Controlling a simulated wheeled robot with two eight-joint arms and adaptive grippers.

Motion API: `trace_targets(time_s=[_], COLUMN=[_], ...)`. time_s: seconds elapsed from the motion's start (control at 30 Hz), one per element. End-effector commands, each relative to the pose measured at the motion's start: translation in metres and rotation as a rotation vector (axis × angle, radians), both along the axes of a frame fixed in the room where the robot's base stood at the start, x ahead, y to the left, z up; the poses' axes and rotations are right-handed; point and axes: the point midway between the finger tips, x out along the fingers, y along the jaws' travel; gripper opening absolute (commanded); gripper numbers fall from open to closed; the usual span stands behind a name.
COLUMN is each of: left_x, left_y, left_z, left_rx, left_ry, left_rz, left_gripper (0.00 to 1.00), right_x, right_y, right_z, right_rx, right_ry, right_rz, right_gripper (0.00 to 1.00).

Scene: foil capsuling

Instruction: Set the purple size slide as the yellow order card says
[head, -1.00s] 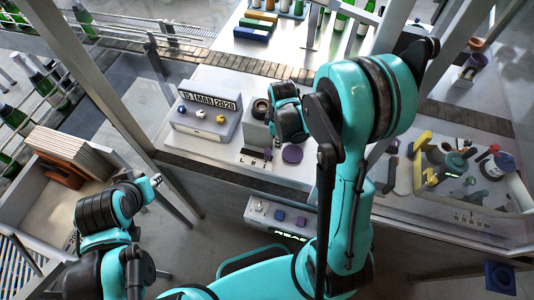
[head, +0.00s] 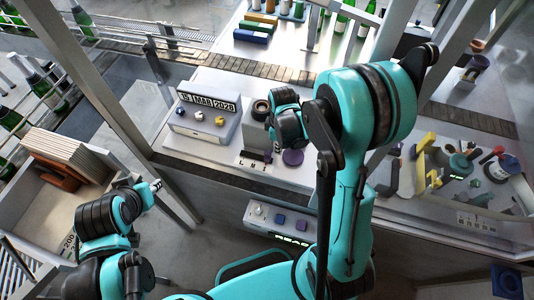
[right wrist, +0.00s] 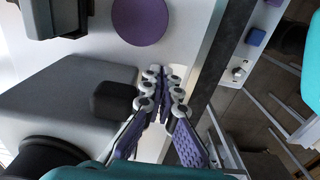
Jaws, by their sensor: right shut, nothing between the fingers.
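A purple disc (head: 292,157), which looks like the size slide's knob, sits at the right end of a pale strip with dark letters (head: 252,162). In the right wrist view the purple disc (right wrist: 140,20) lies beyond the fingertips, apart from them. My right gripper (right wrist: 163,88) is shut and empty, over the pale worktop beside a grey block with a dark knob. In the head view its fingers are mostly hidden by my wrist. My left gripper (head: 155,185) is far to the left; its fingers are too small to read. I cannot make out the yellow order card.
A date box (head: 208,105) with several coloured knobs stands left of the disc. A grey block (right wrist: 70,95) is close to my right fingers. A control box (head: 282,222) hangs below the worktop edge. A tray with tools (head: 470,190) lies at the right.

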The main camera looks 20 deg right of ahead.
Motion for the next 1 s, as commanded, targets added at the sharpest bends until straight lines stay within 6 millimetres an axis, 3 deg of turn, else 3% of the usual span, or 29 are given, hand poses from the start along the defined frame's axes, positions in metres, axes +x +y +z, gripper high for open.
trace_targets(time_s=[0.63,1.0], left_x=[0.0,0.0], left_y=[0.0,0.0], left_z=[-0.001,-0.02], left_rx=[0.0,0.0], left_ry=[0.0,0.0], left_rz=[0.0,0.0], left_gripper=[0.35,0.35], right_x=[0.0,0.0], right_y=[0.0,0.0], right_z=[-0.002,-0.02], right_rx=[0.0,0.0], right_ry=[0.0,0.0], right_rz=[0.0,0.0], right_gripper=[0.0,0.0])
